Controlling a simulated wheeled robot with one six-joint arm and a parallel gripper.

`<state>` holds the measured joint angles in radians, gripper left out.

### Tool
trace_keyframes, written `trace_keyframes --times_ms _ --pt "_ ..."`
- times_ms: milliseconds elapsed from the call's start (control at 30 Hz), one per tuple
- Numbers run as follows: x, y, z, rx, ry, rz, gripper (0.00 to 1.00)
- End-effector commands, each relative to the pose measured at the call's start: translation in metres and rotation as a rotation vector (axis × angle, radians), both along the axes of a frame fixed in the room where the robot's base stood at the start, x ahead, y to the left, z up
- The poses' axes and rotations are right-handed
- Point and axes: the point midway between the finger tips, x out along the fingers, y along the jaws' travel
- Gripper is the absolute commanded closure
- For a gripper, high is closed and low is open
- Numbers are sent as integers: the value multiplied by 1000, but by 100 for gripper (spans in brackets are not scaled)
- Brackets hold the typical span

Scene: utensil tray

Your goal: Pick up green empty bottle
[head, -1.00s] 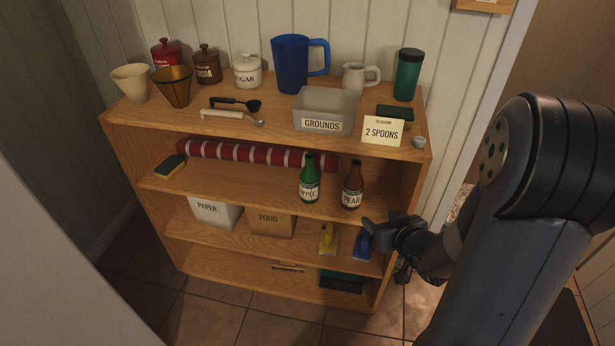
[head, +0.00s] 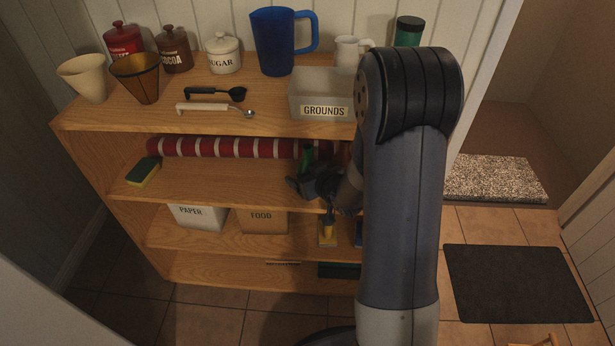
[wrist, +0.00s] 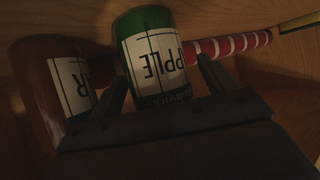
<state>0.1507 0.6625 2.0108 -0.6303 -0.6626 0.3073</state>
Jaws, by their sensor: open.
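The green bottle (head: 308,153) stands on the upper inner shelf of the wooden shelf unit. In the head view only its neck shows above my gripper (head: 308,186). In the wrist view the green bottle (wrist: 152,50), with its label reading APPLE upside down, shows between the two fingers of my gripper (wrist: 162,74). The fingers are apart, one on each side of it; whether either touches the glass I cannot tell. The bottle's lower body is hidden in the head view.
A brown PEAR bottle (wrist: 42,85) stands close beside the green one, near one finger. A red-and-white striped roll (head: 220,147) lies behind. A sponge (head: 143,171) sits at the shelf's left end. The GROUNDS bin (head: 322,95) is above on the top.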

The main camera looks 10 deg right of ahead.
Motion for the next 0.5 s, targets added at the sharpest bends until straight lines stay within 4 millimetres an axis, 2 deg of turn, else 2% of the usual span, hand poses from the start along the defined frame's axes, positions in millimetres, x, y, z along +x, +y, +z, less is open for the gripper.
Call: trace_keyframes --times_ms 200,500 --pt "1 0 0 0 0 0 21" --pt "0 0 0 0 0 -1 46"
